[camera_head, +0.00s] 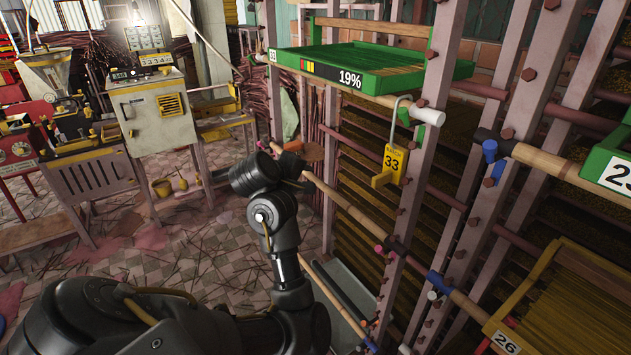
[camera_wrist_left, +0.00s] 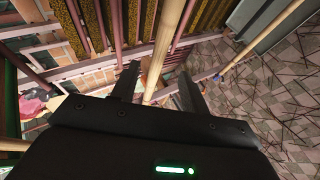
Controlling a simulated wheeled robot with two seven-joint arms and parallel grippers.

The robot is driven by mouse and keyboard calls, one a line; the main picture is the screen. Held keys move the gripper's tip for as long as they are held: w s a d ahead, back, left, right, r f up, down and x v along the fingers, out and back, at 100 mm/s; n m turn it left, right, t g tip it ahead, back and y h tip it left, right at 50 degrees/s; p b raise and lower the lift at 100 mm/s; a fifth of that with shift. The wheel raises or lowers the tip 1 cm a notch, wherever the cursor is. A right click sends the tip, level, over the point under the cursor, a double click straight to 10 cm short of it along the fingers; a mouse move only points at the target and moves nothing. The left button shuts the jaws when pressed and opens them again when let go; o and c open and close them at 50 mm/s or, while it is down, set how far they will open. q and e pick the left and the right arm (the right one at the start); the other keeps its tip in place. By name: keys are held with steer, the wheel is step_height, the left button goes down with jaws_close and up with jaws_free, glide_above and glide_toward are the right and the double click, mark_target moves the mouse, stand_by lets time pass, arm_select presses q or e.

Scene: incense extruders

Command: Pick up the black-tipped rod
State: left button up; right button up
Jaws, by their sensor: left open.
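A light wooden rod (camera_head: 345,204) slants down along the rack in the head view, with a dark collar or tip (camera_head: 393,246) near its lower right. My left gripper (camera_head: 298,168) is at its upper left part. In the left wrist view the rod (camera_wrist_left: 167,45) runs between the two spread fingers of my left gripper (camera_wrist_left: 158,90); I cannot tell whether they touch it. Another wooden rod (camera_head: 550,161) with a black tip (camera_head: 487,136) lies higher at the right, apart from the gripper. My right gripper is not in view.
Pink rack posts (camera_head: 425,150) stand close to the rod. A lower rod (camera_head: 333,298) runs beneath. Machines (camera_head: 150,108) stand back left; tiled floor (camera_head: 190,235) lies between.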

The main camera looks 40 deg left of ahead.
mark_target(312, 178)
arm_select(q)
steer(key=x, duration=0.5)
steer(key=shift+a+r, duration=0.1)
steer(key=shift+c, duration=0.4)
jaws_close()
